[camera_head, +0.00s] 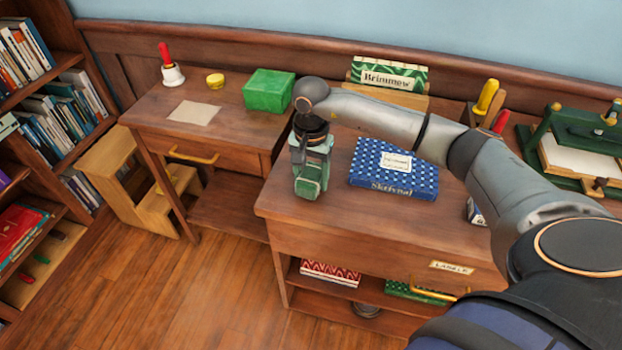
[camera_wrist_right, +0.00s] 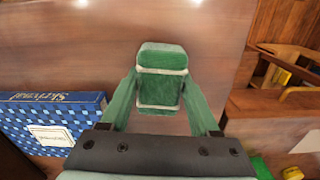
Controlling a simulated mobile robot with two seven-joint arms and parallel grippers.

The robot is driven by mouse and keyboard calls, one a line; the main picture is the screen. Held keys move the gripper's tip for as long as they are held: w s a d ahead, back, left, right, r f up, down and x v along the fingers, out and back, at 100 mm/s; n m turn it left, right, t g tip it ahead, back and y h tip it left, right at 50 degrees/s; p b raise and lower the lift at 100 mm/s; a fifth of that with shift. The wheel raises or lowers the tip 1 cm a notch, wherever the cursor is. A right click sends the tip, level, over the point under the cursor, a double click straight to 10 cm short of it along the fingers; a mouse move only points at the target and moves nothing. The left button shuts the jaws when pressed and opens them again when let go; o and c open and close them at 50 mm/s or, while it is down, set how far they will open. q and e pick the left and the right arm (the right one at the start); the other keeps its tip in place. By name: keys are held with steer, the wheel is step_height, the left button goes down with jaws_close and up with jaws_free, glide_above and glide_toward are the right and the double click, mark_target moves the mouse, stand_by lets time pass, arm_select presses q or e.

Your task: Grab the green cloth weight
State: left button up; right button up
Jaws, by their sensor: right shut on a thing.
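The green cloth weight (camera_head: 308,188) is a small padded block with pale bands. It is at the left end of the front wooden desk's top, near the desk's edge. My right gripper (camera_head: 312,170) points down and is shut on it. In the right wrist view the weight (camera_wrist_right: 160,62) sits between the two green fingers of the gripper (camera_wrist_right: 160,95), one finger on each side. I cannot tell whether the weight touches the desk top or hangs just above it. My left gripper is not in view.
A blue patterned box (camera_head: 394,170) lies right of my gripper. A green box (camera_head: 268,90), yellow round item (camera_head: 215,80), paper (camera_head: 194,113) and red-handled bell (camera_head: 171,66) are on the left desk. A green press (camera_head: 580,150) stands far right.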

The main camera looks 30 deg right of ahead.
jaws_close()
steer(key=shift+r, duration=0.1)
stand_by(0.4)
